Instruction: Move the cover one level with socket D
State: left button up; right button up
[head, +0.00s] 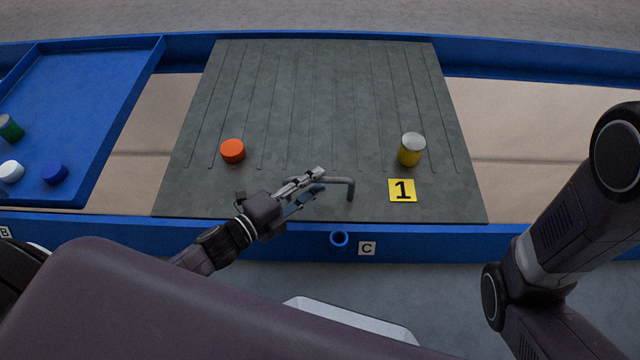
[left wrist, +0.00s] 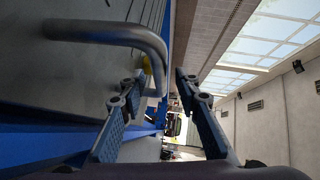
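Cover one is the grey grooved panel (head: 320,110) with the yellow label 1 (head: 402,190). It lies across the blue frame, with its front edge near socket C (head: 339,240). Its bent grey bar handle (head: 340,181) stands near the front edge and also shows in the left wrist view (left wrist: 110,33). My left gripper (head: 312,182) is at the handle's left part. In the left wrist view its fingers (left wrist: 159,86) are apart, with the handle's bend showing between and beyond them; contact is unclear. Socket D is not in view. My right gripper is out of view.
An orange cylinder (head: 233,151) and a yellow-white cylinder (head: 411,150) stand on the cover. Tan floor (head: 545,130) shows right of the grey cover. Label B (head: 5,232) is at the far left.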

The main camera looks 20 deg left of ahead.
pick_arm(q)
jog(key=shift+b+x, duration=0.35)
jog(key=shift+x, duration=0.7)
grip_shut()
